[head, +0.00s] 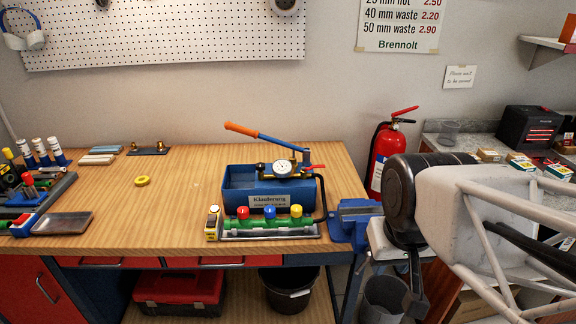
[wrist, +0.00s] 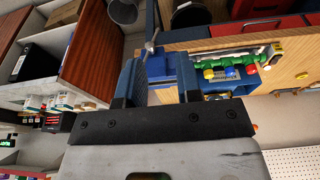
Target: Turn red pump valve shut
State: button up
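The blue test pump (head: 240,200) stands on the wooden bench, with a round gauge (head: 282,168) and an orange-tipped lever (head: 255,132). A small red valve handle (head: 317,167) sticks out to the right beside the gauge, roughly level. In front is a green manifold (head: 270,224) with red, blue and yellow knobs. In the wrist view the pump (wrist: 218,100) appears upside down, partly behind my gripper, and the red handle cannot be made out. My gripper (wrist: 156,82) is open and empty, fingers apart, right of the pump and away from it.
A blue vise (head: 355,220) is at the bench's right edge, between the pump and my arm. A red fire extinguisher (head: 390,150) stands behind it. A yellow-and-black box (head: 212,223) is left of the manifold.

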jog(key=shift+o, duration=0.5)
jog(key=shift+w+r, duration=0.2)
jog(key=shift+w, duration=0.15)
jog(key=w+r+n, duration=0.3)
jog(key=w+n, duration=0.2)
jog(key=w, duration=0.6)
jog(key=n+g, duration=0.3)
jog(key=n, duration=1)
send_near(313, 167)
jog(key=shift+w+d+f, duration=0.1)
jog(key=shift+d+f, duration=0.05)
jog(key=shift+d, duration=0.35)
jog(key=shift+w+d+f, duration=0.15)
jog(key=shift+d+f, duration=0.05)
jog(key=shift+d, duration=0.35)
jog(key=shift+f, duration=0.15)
jog(key=shift+f, duration=3.75)
jog(key=shift+c, duration=0.3)
